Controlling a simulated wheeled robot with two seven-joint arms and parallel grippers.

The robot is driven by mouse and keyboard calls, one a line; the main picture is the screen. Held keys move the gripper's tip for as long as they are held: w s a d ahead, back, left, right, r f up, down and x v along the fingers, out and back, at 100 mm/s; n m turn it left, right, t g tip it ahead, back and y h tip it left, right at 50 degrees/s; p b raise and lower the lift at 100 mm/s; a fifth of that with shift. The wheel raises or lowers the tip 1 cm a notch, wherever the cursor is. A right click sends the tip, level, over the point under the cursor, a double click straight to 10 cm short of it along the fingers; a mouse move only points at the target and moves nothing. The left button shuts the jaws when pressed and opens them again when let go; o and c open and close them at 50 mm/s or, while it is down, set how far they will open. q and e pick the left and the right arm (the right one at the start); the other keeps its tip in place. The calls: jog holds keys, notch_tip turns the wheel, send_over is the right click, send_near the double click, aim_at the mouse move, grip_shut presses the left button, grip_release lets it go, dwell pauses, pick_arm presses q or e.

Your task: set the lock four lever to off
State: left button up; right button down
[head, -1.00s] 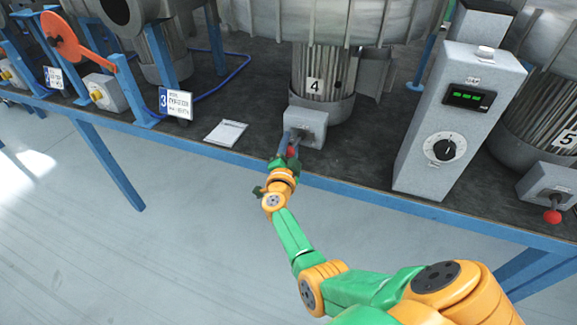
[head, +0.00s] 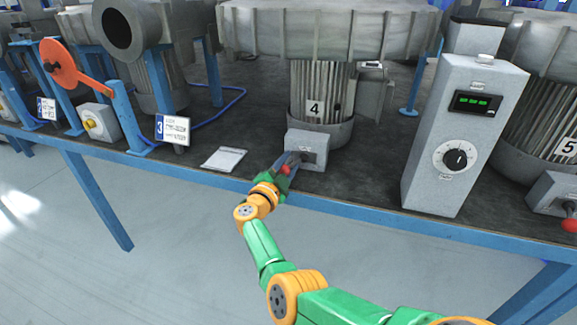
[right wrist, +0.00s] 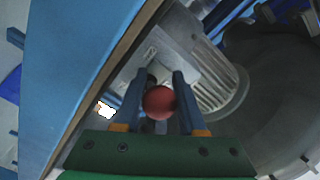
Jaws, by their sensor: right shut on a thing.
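The lock four lever ends in a red ball knob (head: 286,169) and comes out of a grey lock box (head: 307,149) in front of the blower marked 4 (head: 316,108). My right gripper (head: 289,161) is at the lever, shut on it, with blue fingers on either side. In the right wrist view the red knob (right wrist: 159,102) sits between the two fingers (right wrist: 164,82), and the grey box lies beyond their tips. The lever's shaft is mostly hidden behind the knob and fingers. My left gripper is not in view.
A grey control box (head: 463,135) with a green display and dial stands to the right. A white sheet (head: 224,158) lies left of the lock box. A sign marked 3 (head: 172,130) stands farther left. The blue bench edge (head: 340,208) runs just below my right gripper.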

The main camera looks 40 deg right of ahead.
jog(key=shift+r, duration=0.1)
jog(key=shift+c, duration=2.4)
grip_release()
jog(key=shift+w, duration=0.1)
jog(key=p+v, duration=0.3)
jog(key=shift+r, duration=0.25)
jog(key=v, duration=0.2)
jog(key=p+v, duration=0.1)
jog(key=v, duration=0.1)
jog(key=shift+f+p, duration=0.3)
jog(key=shift+f, duration=0.1)
